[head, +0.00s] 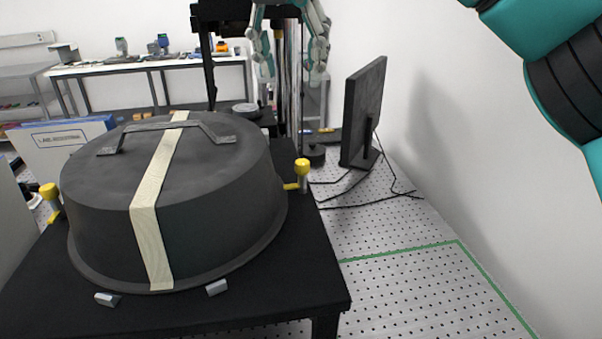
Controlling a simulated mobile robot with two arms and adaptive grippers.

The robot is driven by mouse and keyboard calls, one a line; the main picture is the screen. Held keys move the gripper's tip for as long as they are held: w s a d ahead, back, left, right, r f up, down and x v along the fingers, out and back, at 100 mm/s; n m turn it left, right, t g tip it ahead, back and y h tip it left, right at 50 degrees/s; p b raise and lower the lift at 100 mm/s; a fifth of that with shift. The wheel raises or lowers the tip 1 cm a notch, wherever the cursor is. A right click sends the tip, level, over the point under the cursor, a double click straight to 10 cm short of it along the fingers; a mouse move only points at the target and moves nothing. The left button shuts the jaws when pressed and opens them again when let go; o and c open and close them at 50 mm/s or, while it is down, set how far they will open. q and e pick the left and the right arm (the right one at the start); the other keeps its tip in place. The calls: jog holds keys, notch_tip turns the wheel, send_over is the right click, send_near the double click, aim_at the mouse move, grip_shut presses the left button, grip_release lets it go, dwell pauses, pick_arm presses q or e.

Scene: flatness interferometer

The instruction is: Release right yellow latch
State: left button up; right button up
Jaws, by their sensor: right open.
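The right yellow latch (302,168) is a yellow knob on a short silver post with a yellow tab. It stands on the black table at the right side of the large dark round cover (95,235), and its tab points left to the cover. A second yellow latch (48,192) is at the cover's left side. My right gripper (291,76) hangs at the top centre, fingers down and spread, with nothing between them. In the picture it is above the right latch and apart from it. My left gripper is not in view.
A pale strap crosses the cover, which has a dark handle (165,126). A black monitor (362,110) with cables stands to the right, near the wall. The perforated floor (410,270) at the lower right is mostly clear. A lab bench (150,66) stands behind.

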jog(key=f, duration=0.2)
jog(key=p, duration=0.2)
send_near(302, 162)
jog(key=x, duration=0.9)
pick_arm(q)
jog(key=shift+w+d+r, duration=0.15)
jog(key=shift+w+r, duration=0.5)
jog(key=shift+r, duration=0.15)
pick_arm(e)
grip_shut()
